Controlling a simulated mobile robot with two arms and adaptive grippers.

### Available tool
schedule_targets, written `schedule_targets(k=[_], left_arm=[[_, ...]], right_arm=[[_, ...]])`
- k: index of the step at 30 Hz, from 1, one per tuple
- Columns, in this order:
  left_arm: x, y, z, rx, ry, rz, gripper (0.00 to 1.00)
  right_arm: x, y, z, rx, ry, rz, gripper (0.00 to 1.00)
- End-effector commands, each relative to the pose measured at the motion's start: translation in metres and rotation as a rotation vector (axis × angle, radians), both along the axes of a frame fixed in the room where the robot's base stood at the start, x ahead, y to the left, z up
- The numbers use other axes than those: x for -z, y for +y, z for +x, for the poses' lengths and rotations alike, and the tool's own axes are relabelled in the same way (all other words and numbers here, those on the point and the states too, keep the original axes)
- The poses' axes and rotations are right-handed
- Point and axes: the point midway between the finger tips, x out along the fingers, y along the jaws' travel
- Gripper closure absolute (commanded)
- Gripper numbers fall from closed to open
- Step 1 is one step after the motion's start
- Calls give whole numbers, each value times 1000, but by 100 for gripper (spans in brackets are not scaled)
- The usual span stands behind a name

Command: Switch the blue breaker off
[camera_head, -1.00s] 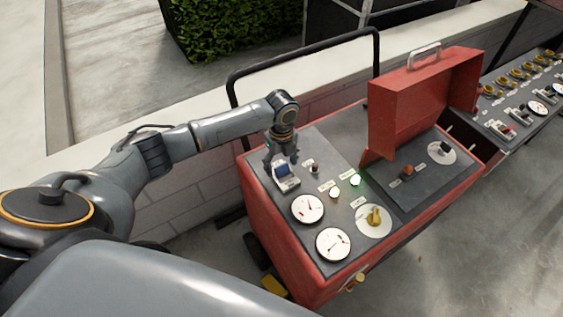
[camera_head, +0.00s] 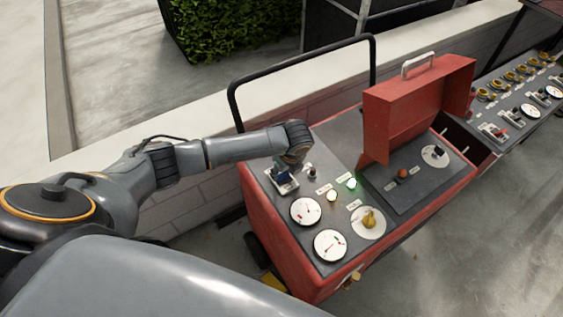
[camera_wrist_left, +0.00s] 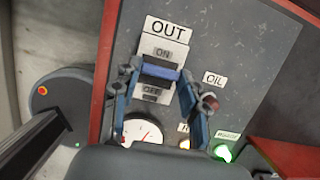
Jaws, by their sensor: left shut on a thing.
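The blue breaker (camera_head: 283,179) sits on the grey panel of the red truck, near its far left corner. In the left wrist view its blue handle (camera_wrist_left: 160,73) lies between the ON label (camera_wrist_left: 163,52) and the OFF label (camera_wrist_left: 152,91), under an OUT plate (camera_wrist_left: 168,29). My left gripper (camera_head: 287,167) is down at the breaker. In the left wrist view my left gripper (camera_wrist_left: 158,78) has a finger on either side of the blue handle and is shut on it. The arm partly hides the breaker in the head view. My right gripper is not in view.
Two dials (camera_head: 305,211), a yellow knob (camera_head: 369,221) and a lit green lamp (camera_head: 351,183) share the panel. A red raised lid (camera_head: 415,110) stands to the right. A black rail (camera_head: 300,68) runs behind. A second console (camera_head: 515,105) stands far right.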

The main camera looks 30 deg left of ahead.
Motion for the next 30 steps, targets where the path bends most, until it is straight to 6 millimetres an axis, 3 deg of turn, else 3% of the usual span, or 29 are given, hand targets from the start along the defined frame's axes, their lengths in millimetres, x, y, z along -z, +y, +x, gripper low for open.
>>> schedule_targets(k=[1,9,21,30], left_arm=[[-6,-5,-3,5,-18,36,89],[0,-17,-10,3,-147,256,89],[11,-29,-17,1,-302,515,89],[14,-32,-19,0,-356,607,89]], right_arm=[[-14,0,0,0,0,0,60],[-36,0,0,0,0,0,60],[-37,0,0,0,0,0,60],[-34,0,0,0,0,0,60]])
